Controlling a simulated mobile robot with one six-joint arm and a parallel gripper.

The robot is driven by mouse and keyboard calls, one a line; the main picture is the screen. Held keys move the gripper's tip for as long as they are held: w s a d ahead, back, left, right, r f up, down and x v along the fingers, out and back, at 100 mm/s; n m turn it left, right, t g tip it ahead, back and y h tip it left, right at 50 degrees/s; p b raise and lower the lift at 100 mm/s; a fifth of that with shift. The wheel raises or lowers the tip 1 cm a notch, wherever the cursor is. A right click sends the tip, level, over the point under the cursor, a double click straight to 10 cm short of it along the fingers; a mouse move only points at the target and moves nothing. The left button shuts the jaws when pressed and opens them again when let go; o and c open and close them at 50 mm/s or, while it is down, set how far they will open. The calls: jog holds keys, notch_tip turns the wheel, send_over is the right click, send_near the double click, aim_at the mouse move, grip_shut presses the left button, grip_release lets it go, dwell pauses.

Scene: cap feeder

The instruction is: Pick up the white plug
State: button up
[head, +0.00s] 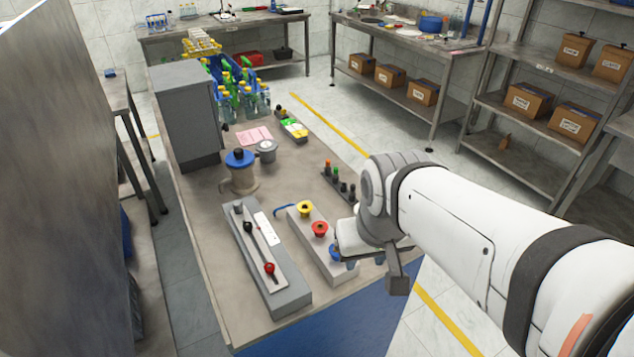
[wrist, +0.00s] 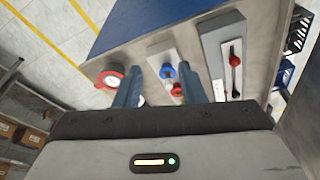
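I cannot make out the white plug for certain in either view. A small white patch (wrist: 141,100) shows beside my left finger in the wrist view, mostly hidden, and I cannot tell what it is. My gripper (wrist: 161,88) is open, its two blue fingers apart with nothing held between them. In the head view my gripper (head: 364,262) hangs over the right edge of the bench, by a grey block (head: 312,243) with yellow (head: 305,208), red (head: 320,229) and blue (head: 335,252) knobs. The arm hides the bench there.
A lever box (head: 255,240) stands left of the knob block. A red-rimmed gauge (wrist: 112,80) sits by the left finger. A blue-topped pot (head: 240,172), a lidded grey pot (head: 266,151) and a small dark rack (head: 341,183) stand farther back.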

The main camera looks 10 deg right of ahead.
jog(key=shift+o, duration=0.4)
jog(key=shift+a, duration=0.15)
jog(key=shift+w+r, duration=0.1)
jog(key=shift+w, duration=0.1)
jog(key=w+f+m+g+p, duration=0.1)
jog(key=w, duration=0.3)
jog(key=w+f+m+g+p, duration=0.1)
jog(key=w+m+p, duration=0.1)
jog(key=w, duration=0.3)
jog(key=w+a+f+m+p, duration=0.1)
jog(key=w+m+p, duration=0.1)
jog(key=w, duration=0.2)
jog(key=shift+w+f+g, duration=0.15)
jog(key=shift+f+g, duration=0.1)
jog(key=shift+g, duration=0.15)
jog(key=shift+w+f, duration=0.25)
jog(key=shift+f, duration=0.4)
notch_tip(320, 180, down, 7)
jog(key=shift+d+f+p, duration=0.1)
jog(key=shift+d+p, duration=0.05)
jog(key=shift+p, duration=0.6)
jog(key=shift+c, duration=0.3)
